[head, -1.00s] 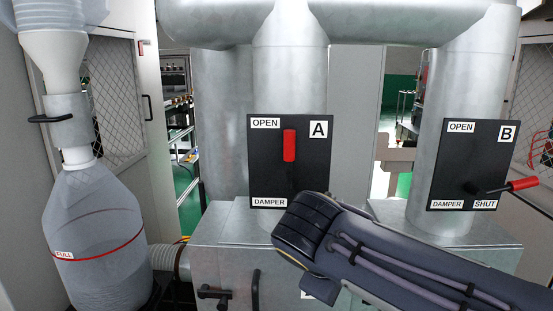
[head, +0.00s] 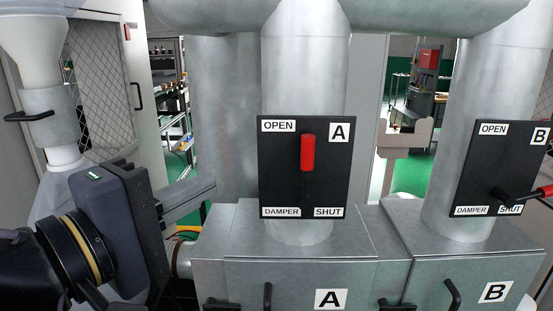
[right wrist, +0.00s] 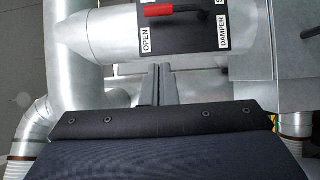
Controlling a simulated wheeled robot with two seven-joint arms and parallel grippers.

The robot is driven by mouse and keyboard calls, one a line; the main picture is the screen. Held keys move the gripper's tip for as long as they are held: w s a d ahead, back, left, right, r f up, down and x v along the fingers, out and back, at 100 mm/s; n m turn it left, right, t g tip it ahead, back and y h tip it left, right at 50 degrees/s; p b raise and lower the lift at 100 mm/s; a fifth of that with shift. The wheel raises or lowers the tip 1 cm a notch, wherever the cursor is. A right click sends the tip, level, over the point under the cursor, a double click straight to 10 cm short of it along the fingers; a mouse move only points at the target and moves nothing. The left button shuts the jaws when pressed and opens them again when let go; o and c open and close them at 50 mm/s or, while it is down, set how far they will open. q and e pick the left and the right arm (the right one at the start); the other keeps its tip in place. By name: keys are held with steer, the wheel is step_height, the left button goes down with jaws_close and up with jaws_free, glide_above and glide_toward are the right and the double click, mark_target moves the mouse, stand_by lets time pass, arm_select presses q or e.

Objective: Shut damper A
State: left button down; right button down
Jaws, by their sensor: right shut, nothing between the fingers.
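Damper A's black panel (head: 330,170) is on the middle duct in the head view. Its red-gripped lever (head: 308,153) stands upright, pointing up beside the OPEN label; the SHUT label is at the panel's lower right. My left gripper is not in view.
Damper B's panel (head: 497,168) is at the right, its red-tipped lever pointing right near SHUT. Below are metal boxes marked A (head: 300,245) and B (head: 450,262) with handles. A thick horizontal duct (head: 350,15) crosses the top.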

mark_target(306, 168)
steer(key=shift+s+d+p+x, duration=0.25)
steer(key=shift+d+p+x, duration=0.15)
steer(key=shift+x, duration=1.75)
steer(key=shift+s+d+p+x, duration=0.25)
steer(key=shift+d+p+x, duration=0.15)
steer(key=shift+x, duration=1.75)
steer(key=shift+s+d+p+x, duration=0.3)
steer(key=shift+d+x, duration=0.05)
steer(key=shift+x, duration=1.8)
steer(key=shift+d, duration=0.1)
